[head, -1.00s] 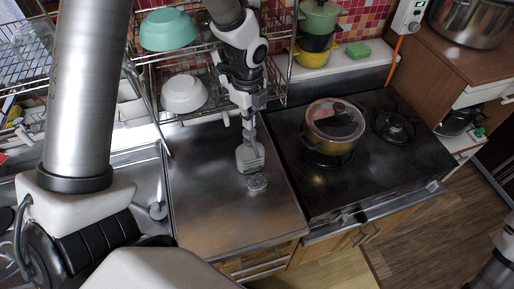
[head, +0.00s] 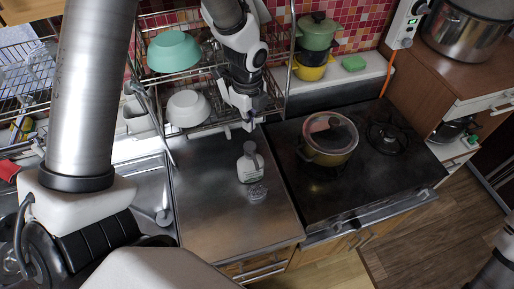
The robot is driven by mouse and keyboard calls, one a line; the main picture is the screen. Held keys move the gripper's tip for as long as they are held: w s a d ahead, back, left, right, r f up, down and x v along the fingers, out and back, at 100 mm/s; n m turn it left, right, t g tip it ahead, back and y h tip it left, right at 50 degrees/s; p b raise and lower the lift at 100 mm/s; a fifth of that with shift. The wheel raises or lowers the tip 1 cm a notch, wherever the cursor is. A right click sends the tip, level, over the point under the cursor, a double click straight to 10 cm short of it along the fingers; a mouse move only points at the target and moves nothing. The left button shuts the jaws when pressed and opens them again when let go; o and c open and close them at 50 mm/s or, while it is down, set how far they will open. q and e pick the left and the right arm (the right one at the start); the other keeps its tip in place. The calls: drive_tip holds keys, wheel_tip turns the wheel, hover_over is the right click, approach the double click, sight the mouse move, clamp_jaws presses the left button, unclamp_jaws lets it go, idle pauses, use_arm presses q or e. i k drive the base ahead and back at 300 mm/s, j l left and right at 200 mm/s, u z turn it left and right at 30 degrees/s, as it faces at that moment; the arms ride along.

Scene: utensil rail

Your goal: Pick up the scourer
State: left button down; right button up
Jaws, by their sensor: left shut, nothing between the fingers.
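A grey, shiny scourer (head: 257,192), like a metal mesh ball, lies on the steel counter (head: 205,215). A white bottle with a label (head: 250,168) is right behind it, and I cannot tell if the two touch. My left gripper (head: 249,123) is shut and empty. It is above the back of the counter, behind the bottle and apart from both the bottle and the scourer. My right gripper is not in view; only a bit of an arm shows at the lower right.
A stove with a lidded pot (head: 329,140) stands right of the counter. A dish rack with a teal bowl (head: 174,51) and a white bowl (head: 187,108) is behind. A green sponge (head: 353,63) lies on the back ledge. The counter's front is clear.

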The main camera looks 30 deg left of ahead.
sight(256, 192)
drive_tip(key=k, duration=1)
